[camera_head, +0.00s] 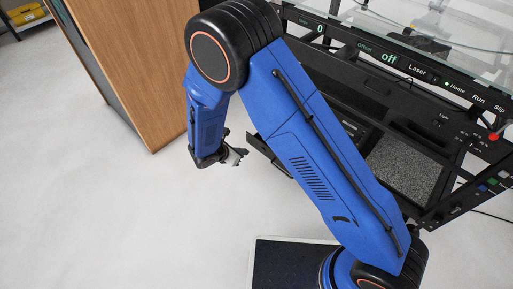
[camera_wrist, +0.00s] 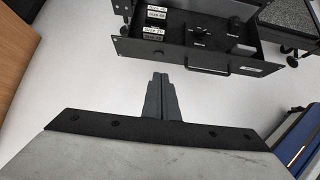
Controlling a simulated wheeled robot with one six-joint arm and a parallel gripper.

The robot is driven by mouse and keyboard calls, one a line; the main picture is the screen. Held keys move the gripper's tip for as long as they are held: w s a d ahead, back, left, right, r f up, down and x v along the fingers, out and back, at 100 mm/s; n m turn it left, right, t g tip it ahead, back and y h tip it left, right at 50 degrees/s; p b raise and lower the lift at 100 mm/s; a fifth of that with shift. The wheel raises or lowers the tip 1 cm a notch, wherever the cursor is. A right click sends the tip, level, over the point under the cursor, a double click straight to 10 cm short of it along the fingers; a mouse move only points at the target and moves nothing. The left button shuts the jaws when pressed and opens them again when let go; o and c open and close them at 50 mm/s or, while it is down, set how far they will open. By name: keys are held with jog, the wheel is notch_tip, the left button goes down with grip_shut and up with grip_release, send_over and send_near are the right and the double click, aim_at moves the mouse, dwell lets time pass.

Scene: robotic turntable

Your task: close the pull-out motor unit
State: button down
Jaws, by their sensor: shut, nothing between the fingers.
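The pull-out motor unit (camera_wrist: 190,55) is a black drawer with a flat front, a handle and labelled dark parts inside. In the wrist view it sticks out from the black machine at the upper right. In the head view its front corner (camera_head: 262,148) shows left of my arm, which hides much of the rest. My gripper (camera_wrist: 158,78) is shut and empty. In the wrist view its fingertips point toward the drawer's front, below its left part, with floor seen around them. In the head view my gripper (camera_head: 241,154) is just left of the drawer corner and looks apart from it.
The black machine (camera_head: 400,75) with a glass top and lit displays fills the upper right. A grey textured pad (camera_head: 405,167) lies in its lower part. A wooden cabinet (camera_head: 135,60) stands at the upper left. The pale floor (camera_head: 120,220) is clear at lower left.

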send_near(264, 147)
notch_tip(264, 147, down, 3)
jog(key=shift+w+d+f, duration=0.15)
jog(key=shift+w+d, duration=1.1)
jog(key=shift+w, duration=0.15)
jog(key=w+d, duration=0.4)
jog(key=w, duration=0.1)
jog(key=w+d, duration=0.4)
jog(key=w, duration=0.2)
jog(key=w+d, duration=0.5)
jog(key=shift+w, duration=0.3)
jog(key=shift+a, duration=0.1)
